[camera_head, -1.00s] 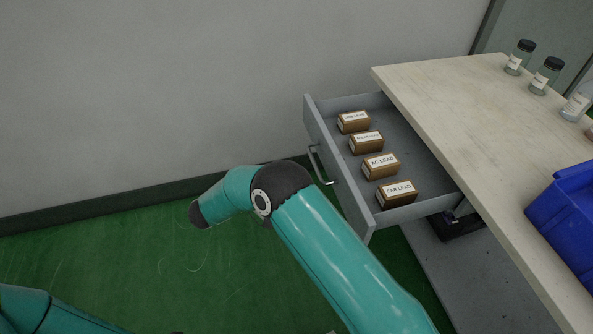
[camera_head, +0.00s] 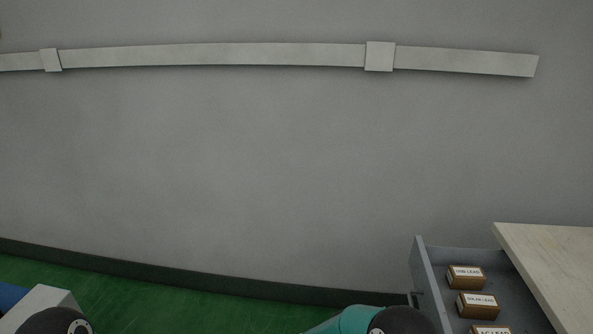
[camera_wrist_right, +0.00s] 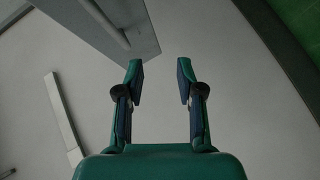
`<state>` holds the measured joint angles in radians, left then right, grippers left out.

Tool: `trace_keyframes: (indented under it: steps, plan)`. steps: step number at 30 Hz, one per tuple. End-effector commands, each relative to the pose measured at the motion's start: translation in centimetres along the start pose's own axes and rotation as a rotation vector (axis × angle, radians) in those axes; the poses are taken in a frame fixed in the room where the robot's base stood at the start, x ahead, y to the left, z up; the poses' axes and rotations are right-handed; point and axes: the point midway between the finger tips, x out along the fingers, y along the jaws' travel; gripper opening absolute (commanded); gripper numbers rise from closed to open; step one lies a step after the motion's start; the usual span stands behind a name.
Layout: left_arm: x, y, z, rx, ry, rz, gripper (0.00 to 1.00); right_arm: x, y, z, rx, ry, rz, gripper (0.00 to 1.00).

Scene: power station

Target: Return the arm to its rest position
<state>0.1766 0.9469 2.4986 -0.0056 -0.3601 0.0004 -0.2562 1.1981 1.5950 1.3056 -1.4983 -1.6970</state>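In the head view, part of my right arm (camera_head: 360,320) shows at the bottom edge, just left of the open drawer (camera_head: 421,272). Its gripper is outside that view. In the right wrist view, my right gripper (camera_wrist_right: 160,82) is open, with a clear gap between its fingers and nothing held. Behind the fingers is the grey wall, and a grey panel, perhaps the drawer front (camera_wrist_right: 105,25), is at the upper left. At the lower left of the head view, a dark round joint (camera_head: 58,322) looks like part of my left arm. My left gripper is not in view.
Small labelled brown boxes (camera_head: 466,277) lie in the drawer, which sticks out from the pale tabletop (camera_head: 550,262) at lower right. A wall duct (camera_head: 220,54) runs high along the grey wall. Green floor (camera_head: 190,308) is at lower left, beside a light box (camera_head: 42,305).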

Motion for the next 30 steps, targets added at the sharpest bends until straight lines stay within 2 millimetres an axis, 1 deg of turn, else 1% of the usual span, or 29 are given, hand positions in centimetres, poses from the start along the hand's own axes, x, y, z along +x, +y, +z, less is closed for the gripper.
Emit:
trace_keyframes:
  steps: [1,2,3,5,6,8,9,11,12,15,17,18,20,24,25,30]
  plan:
    - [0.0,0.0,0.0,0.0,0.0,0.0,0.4,1.1,-1.4,0.7,0.058,0.057,-0.086,0.37]
    - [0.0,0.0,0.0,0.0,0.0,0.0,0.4,1.5,-2.4,1.1,0.1,0.091,-0.15,0.37]
    - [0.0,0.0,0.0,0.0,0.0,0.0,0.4,1.7,-4.0,1.8,0.156,0.127,-0.249,0.37]
    - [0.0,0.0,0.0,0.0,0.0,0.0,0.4,1.3,-6.4,3.3,0.237,0.15,-0.415,0.37]
    - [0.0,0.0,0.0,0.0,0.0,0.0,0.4,0.6,-8.0,4.7,0.285,0.143,-0.534,0.37]
    - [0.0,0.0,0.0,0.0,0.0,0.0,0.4,-1.0,-10.2,7.3,0.346,0.099,-0.714,0.37]
    - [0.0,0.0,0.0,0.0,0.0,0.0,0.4,-2.5,-11.4,9.4,0.38,0.048,-0.831,0.37]
    - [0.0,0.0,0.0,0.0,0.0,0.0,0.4,-5.1,-12.6,12.5,0.417,-0.047,-0.984,0.37]
    - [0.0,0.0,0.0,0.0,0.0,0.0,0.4,-6.7,-13.1,14.4,0.432,-0.11,-1.065,0.37]
    - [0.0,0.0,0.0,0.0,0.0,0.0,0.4,-10.3,-13.5,18.6,0.449,-0.268,-1.213,0.37]
    - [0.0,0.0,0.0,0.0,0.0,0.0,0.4,-12.2,-13.3,20.7,0.45,-0.356,-1.277,0.37]
    - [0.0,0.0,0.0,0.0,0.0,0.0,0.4,-13.4,-13.2,22.1,0.448,-0.413,-1.313,0.37]
    - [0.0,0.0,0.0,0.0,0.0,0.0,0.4,-15.1,-12.7,24.0,0.442,-0.494,-1.357,0.37]
    - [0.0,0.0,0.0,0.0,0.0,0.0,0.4,-18.9,-11.3,28.1,0.415,-0.682,-1.434,0.37]
    - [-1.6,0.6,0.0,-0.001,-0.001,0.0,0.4,-19.1,-9.9,27.2,0.42,-0.671,-1.431,0.37]
    - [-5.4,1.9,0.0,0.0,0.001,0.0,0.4,-20.1,-6.4,25.6,0.421,-0.665,-1.428,0.37]
